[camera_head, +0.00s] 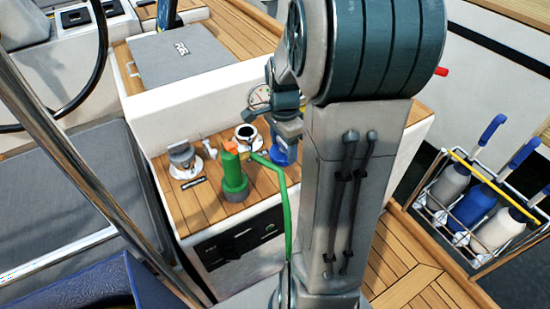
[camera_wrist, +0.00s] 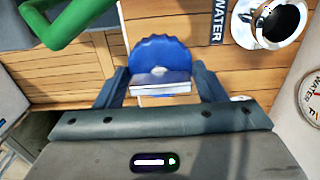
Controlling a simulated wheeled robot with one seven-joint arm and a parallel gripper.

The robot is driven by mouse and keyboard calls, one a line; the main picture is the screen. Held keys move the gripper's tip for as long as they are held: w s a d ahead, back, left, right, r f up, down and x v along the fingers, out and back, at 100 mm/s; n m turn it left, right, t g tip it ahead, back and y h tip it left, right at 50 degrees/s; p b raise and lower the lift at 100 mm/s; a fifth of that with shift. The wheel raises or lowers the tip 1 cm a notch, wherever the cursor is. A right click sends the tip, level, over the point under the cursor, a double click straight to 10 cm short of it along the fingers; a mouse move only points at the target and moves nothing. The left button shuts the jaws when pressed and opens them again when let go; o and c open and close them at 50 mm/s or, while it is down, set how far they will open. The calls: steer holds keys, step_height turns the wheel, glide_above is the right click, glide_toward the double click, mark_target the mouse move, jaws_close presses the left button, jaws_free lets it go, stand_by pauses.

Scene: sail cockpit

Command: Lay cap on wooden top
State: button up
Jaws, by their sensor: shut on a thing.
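The blue scalloped cap (camera_wrist: 160,52) is between my gripper's fingers (camera_wrist: 160,90) in the wrist view, with a pale block-like grip towards me. My gripper is shut on it. In the head view the blue cap (camera_head: 284,155) shows at the right of the wooden top (camera_head: 207,208), below my gripper (camera_head: 286,132), partly behind my arm. Wooden slats (camera_wrist: 75,75) lie behind and around the cap in the wrist view. I cannot tell whether it touches the wood. The open filler (camera_wrist: 275,22), a metal ring with a dark hole marked WATER, is at upper right; the head view shows it (camera_head: 247,133) left of the cap.
A green nozzle (camera_head: 234,178) with a green hose (camera_head: 286,205) stands on the wooden top near the cap. A metal fitting (camera_head: 183,156) is at the left. A round gauge (camera_head: 260,97) is on the upright wall behind. A bottle rack (camera_head: 475,205) stands at far right.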

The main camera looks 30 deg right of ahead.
mark_target(275, 151)
steer(key=shift+w+a+f, duration=0.5)
steer(key=shift+a+f, duration=0.1)
steer(key=shift+a, duration=0.2)
steer(key=shift+a+f+b, duration=0.1)
steer(key=shift+f+b, duration=0.2)
steer(key=shift+f, duration=1.75)
steer(key=o, duration=1.1)
steer(key=shift+f, duration=0.1)
step_height(275, 151, up, 12)
steer(key=shift+r+p, duration=0.15)
steer(key=shift+p, duration=0.7)
